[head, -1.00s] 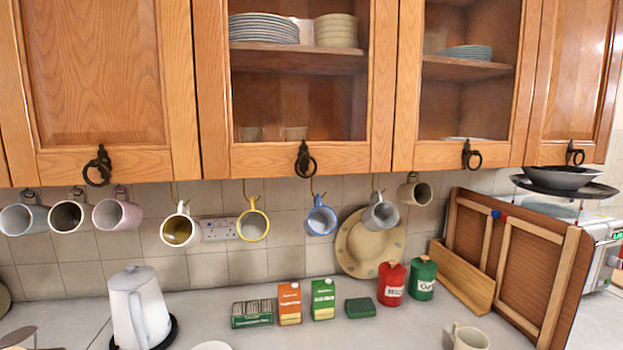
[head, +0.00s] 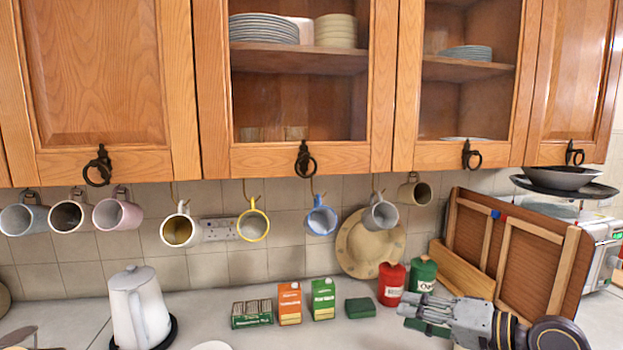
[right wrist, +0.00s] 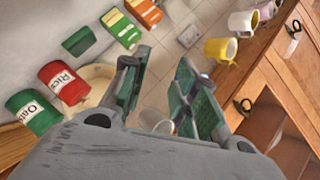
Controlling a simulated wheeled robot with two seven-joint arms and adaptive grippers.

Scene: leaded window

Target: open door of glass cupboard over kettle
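The glass-fronted cupboard door (head: 300,158) is above and to the right of the white kettle (head: 139,308) and is shut. Its dark ring handle (head: 305,160) hangs at the bottom middle of the frame. A second glass door (head: 465,155) to its right is also shut. My right gripper (head: 411,312) is low at the right in the head view, over the counter near the canisters, well below and right of the handle. In the right wrist view its green-padded fingers (right wrist: 160,68) are apart with nothing held between them. My left gripper is not in view.
Several mugs (head: 253,224) hang on hooks under the cupboards. Red (head: 391,285) and green (head: 423,273) canisters and small boxes (head: 290,304) stand on the counter. A wooden panel (head: 510,255) leans at the right. The space before the doors is clear.

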